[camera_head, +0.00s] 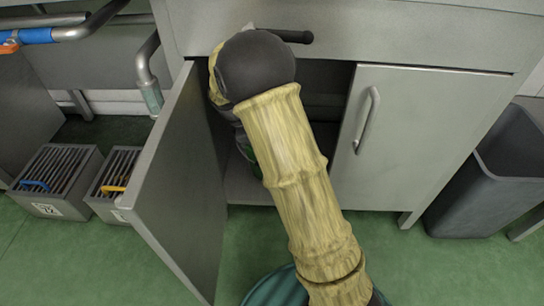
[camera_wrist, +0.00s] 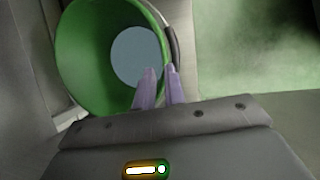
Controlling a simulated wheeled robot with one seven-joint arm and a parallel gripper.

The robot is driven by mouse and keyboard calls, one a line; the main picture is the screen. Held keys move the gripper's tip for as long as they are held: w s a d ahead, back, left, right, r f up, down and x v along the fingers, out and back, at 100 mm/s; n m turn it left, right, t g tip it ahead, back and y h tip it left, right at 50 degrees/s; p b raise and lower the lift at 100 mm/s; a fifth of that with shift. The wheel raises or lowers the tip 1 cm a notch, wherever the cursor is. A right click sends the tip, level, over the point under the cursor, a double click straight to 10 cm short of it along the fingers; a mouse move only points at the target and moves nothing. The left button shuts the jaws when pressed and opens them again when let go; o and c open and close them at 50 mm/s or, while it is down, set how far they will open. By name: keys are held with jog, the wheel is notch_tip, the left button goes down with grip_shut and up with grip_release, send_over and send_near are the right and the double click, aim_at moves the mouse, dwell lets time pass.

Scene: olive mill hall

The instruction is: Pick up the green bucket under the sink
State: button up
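The green bucket (camera_wrist: 85,55) fills the upper left of the wrist view, its open mouth toward the camera and its pale grey bottom showing. A dark handle lies along its right rim. My gripper (camera_wrist: 160,72) has its two pale purple fingers close together at the right rim, one on the inner side and one on the outer, with the rim between them. In the head view my arm reaches into the open sink cabinet (camera_head: 276,192). A little of the bucket (camera_head: 246,152) shows there; my arm hides the rest, and my fingers too.
The left cabinet door (camera_head: 180,190) stands open beside my arm; the right door (camera_head: 415,140) is shut. A dark bin (camera_head: 490,190) stands at the right. Two slotted crates (camera_head: 55,180) stand at the left. Green floor is clear in front.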

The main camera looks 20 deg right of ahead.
jog(key=shift+d+f+b, duration=0.15)
jog(key=shift+f+b, duration=0.35)
jog(key=shift+f, duration=0.05)
jog(key=b+x, duration=0.4)
jog(key=x, duration=0.1)
jog(key=shift+f, duration=0.15)
jog(key=shift+d+f+b, duration=0.3)
jog(key=shift+f+b, duration=0.15)
jog(key=shift+b, duration=0.15)
jog(key=shift+c, duration=0.2)
grip_shut()
jog(key=shift+w+r, duration=0.15)
dwell(0.9)
jog(key=shift+r+p, duration=0.2)
jog(key=shift+p, duration=0.15)
